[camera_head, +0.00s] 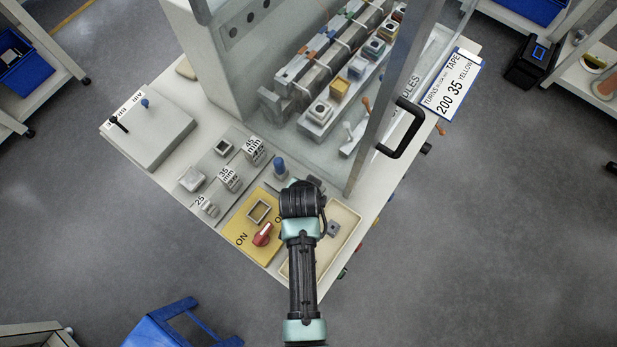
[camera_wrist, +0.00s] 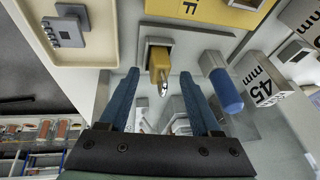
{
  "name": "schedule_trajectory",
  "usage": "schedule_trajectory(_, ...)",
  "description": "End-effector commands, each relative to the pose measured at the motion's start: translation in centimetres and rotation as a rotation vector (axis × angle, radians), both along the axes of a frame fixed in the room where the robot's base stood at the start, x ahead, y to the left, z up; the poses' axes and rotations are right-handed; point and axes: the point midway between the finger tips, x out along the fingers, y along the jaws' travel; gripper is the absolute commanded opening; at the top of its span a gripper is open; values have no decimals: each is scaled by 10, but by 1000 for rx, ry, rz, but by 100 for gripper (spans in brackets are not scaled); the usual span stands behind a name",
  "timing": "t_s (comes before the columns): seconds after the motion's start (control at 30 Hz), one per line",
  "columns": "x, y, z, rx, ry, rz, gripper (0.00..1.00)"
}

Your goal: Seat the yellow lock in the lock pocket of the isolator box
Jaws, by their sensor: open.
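The yellow lock (camera_wrist: 160,64), with a small metal end, stands in a grey square holder in the wrist view. My gripper (camera_wrist: 158,76) is open, its two blue fingers spread to the left and right of the lock, with visible gaps on both sides. Whether the fingertips reach the lock's depth is unclear. The yellow isolator box (camera_head: 250,242) has a red switch (camera_head: 262,233) and a square framed pocket (camera_head: 259,210); part of the box shows at the top of the wrist view (camera_wrist: 205,12). In the head view my arm hides the lock and fingers.
A blue-topped peg (camera_wrist: 224,88) stands close right of my fingers, beside a grey 45 mm block (camera_wrist: 262,80). A cream tray (camera_head: 345,212) holding a grey part (camera_head: 333,229) lies right of my arm. A glazed enclosure with a black door handle (camera_head: 402,128) rises behind.

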Motion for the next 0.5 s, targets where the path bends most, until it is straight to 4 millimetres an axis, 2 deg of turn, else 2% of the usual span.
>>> schedule_trajectory(0.17, 0, 0, 0, 0, 0, 0, 64)
schedule_trajectory(0.5, 0, 0, 0, 0, 1, 0, 3)
